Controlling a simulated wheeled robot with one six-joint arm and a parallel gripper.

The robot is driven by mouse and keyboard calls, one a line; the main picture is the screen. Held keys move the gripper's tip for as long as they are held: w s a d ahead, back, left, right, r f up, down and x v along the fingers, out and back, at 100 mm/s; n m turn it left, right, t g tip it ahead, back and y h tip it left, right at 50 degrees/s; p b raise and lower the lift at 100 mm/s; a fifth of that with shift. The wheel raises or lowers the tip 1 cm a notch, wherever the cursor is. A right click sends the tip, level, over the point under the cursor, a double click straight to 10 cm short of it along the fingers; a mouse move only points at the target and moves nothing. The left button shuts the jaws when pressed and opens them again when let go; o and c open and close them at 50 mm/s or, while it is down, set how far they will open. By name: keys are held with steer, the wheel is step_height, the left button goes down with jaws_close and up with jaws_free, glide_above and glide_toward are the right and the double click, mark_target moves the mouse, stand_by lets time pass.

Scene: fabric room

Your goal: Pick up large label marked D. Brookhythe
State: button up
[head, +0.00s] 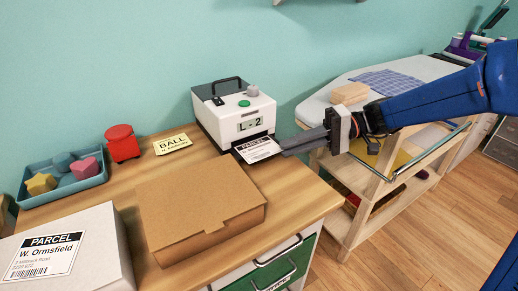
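A white label (257,151) headed PARCEL sticks out of the front slot of the label printer (234,115). The name below the heading is too small to read surely. The printer's display reads L - 2. My gripper (283,147) reaches in from the right, its dark fingertips at the label's right edge. The fingers look close together, but I cannot tell whether they are closed on the label.
A closed cardboard box (190,205) lies in front of the printer. A white parcel (100,240) labelled W. Ormsfield, a yellow BALL card (173,144), a red jar (123,143) and a teal tray (66,190) of shapes are left. An ironing-board cart (340,190) stands right.

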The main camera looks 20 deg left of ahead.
steer(key=shift+s+a+f, duration=0.15)
steer(key=shift+s+a, duration=0.1)
steer(key=shift+a, duration=0.2)
jaws_close()
